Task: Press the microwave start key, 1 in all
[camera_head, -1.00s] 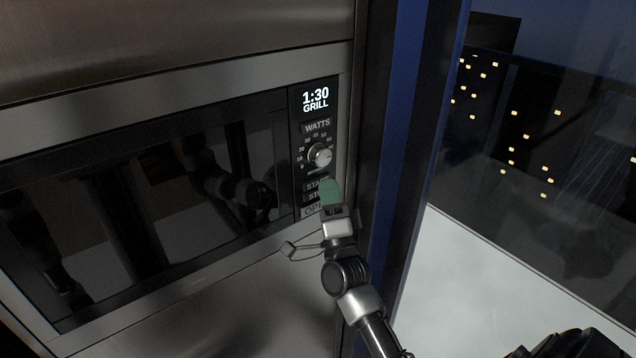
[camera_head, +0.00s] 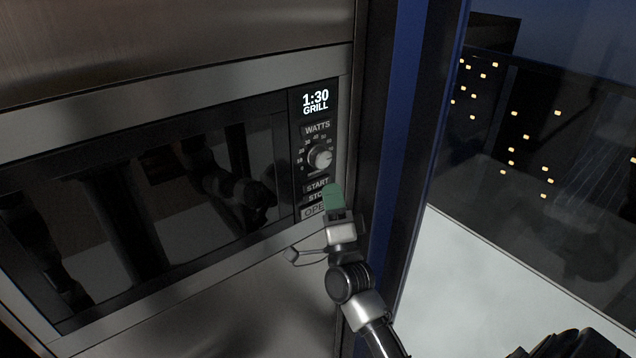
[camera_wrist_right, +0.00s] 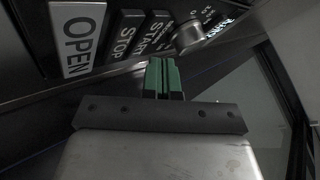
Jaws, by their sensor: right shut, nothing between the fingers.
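The built-in microwave (camera_head: 150,195) has a dark glass door and a control strip on its right. The START key (camera_head: 317,185) is below the watts knob (camera_head: 320,157), with the STOP key (camera_head: 314,198) and OPEN key (camera_head: 312,212) under it. In the right wrist view the START key (camera_wrist_right: 152,35) shows between STOP and the knob. My right gripper (camera_head: 333,192) has green fingertips and is shut and empty, over the right edge of the strip near STOP. In the wrist view its fingertips (camera_wrist_right: 163,65) appear just below START. I cannot tell whether they touch. My left gripper is not in view.
The display (camera_head: 316,101) reads 1:30 GRILL. A blue post (camera_head: 400,150) stands right of the microwave, beside a dark window (camera_head: 540,120) with yellow lights outside. Smooth metal panels lie above and below the microwave.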

